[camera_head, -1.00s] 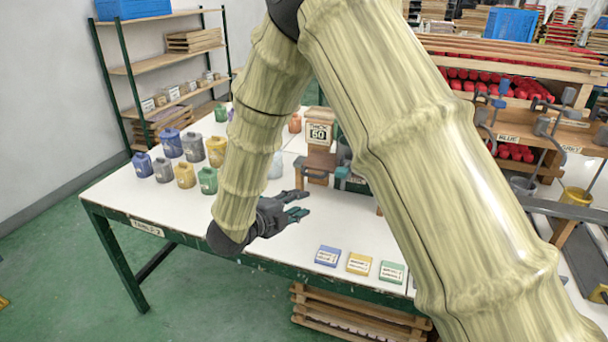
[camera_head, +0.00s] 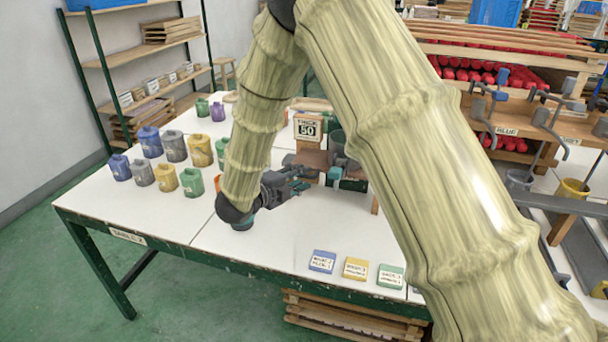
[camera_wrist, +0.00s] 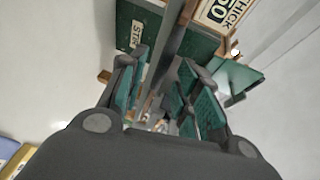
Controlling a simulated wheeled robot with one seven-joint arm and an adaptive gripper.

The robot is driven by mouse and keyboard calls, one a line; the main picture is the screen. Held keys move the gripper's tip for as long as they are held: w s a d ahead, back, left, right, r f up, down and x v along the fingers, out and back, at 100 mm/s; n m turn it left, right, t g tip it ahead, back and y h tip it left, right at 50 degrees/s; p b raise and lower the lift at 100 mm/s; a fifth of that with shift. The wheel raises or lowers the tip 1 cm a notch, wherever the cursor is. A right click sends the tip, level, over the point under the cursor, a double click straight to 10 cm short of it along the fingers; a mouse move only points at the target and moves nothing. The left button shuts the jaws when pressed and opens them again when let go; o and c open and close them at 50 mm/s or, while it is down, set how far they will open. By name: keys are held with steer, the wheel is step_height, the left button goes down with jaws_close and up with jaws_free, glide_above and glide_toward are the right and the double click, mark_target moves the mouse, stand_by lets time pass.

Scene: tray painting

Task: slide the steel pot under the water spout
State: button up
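My gripper (camera_head: 292,182) is over the white table (camera_head: 200,215), close in front of the wooden stand (camera_head: 312,160) with the THICK 50 sign (camera_head: 308,127). In the wrist view its fingers (camera_wrist: 163,95) are apart, with a grey bar (camera_wrist: 172,45) showing beyond and between them. A dark grey cylinder (camera_head: 337,142) behind the stand is partly hidden by my arm. A grey pot (camera_head: 518,180) stands on the right bench. I cannot tell which of these is the steel pot. No water spout can be made out clearly.
Coloured jars (camera_head: 174,147) stand on the table's left side. A blue card (camera_head: 322,261), a yellow card (camera_head: 356,268) and a green card (camera_head: 391,276) lie near the front edge. The table's front middle is clear.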

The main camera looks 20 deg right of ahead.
steer(key=shift+x, duration=1.15)
steer(key=shift+c, duration=0.2)
jaws_close()
steer(key=shift+f, duration=0.1)
steer(key=shift+s, duration=0.1)
